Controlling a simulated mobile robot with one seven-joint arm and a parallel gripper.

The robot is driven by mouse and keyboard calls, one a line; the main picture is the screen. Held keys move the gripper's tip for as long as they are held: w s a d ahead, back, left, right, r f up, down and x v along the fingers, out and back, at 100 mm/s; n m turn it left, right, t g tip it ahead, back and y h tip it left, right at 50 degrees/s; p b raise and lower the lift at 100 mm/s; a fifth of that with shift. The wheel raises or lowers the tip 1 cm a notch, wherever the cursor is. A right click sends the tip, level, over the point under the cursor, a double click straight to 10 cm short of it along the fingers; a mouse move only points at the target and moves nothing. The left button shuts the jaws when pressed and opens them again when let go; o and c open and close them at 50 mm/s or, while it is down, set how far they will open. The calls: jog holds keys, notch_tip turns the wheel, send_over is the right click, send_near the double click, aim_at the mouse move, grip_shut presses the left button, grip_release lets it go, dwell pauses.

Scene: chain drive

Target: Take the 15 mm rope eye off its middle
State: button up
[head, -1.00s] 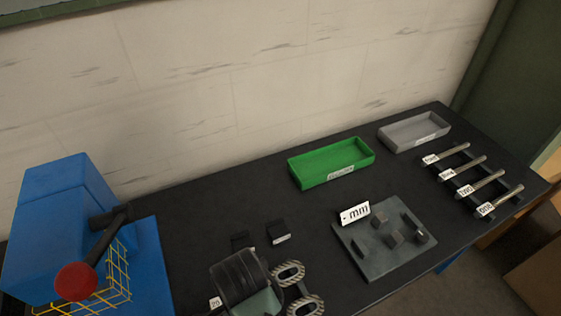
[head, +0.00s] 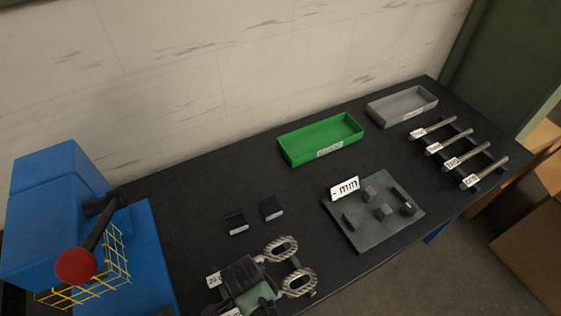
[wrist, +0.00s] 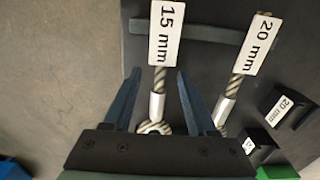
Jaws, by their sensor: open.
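The 15 mm rope eye lies with its looped end to the right in the head view (head: 298,281). In the wrist view its white 15 mm label is at top centre, with twisted rope (wrist: 158,80) and a silver sleeve below; its loop is partly hidden by my gripper's palm. The 20 mm rope eye (head: 279,248) lies beside it; its rope also shows in the wrist view (wrist: 236,87). My gripper (wrist: 158,75) is open, one finger on each side of the 15 mm rope and sleeve. I cannot tell whether they touch it. A dark bar (wrist: 200,31) crosses under the labels.
Two small black blocks (head: 235,223) (head: 271,210) stand behind the rope eyes. A grey plate (head: 362,235) with small blocks, a green tray (head: 282,158), a grey tray (head: 372,117) and a rack of labelled rods (head: 458,161) are to the right. A blue machine (head: 55,215) stands left.

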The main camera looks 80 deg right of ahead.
grip_shut()
dwell(0.3)
dwell(0.3)
